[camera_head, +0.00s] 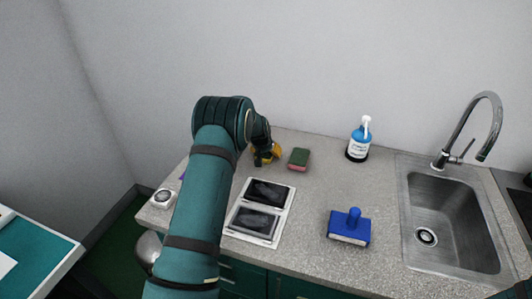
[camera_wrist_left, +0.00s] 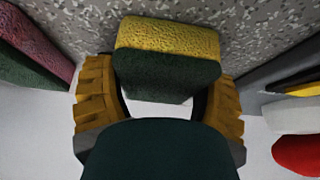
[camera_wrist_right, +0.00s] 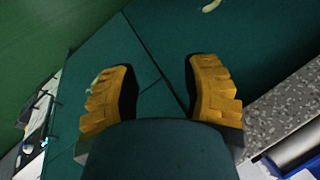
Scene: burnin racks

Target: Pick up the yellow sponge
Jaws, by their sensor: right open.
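The yellow sponge (camera_wrist_left: 168,38) with a dark green pad lies on the speckled counter in the left wrist view. My left gripper (camera_wrist_left: 160,90) has its yellow fingers spread on both sides of it, close to its ends; I cannot tell whether they touch it. In the head view my left gripper (camera_head: 267,154) is at the back of the counter, and the sponge is mostly hidden there by the gripper and arm. My right gripper (camera_wrist_right: 160,88) is open and empty, away from the counter top, in front of dark green panels.
A pink sponge with a green top (camera_head: 299,159) lies just right of my left gripper. A wall stands behind.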

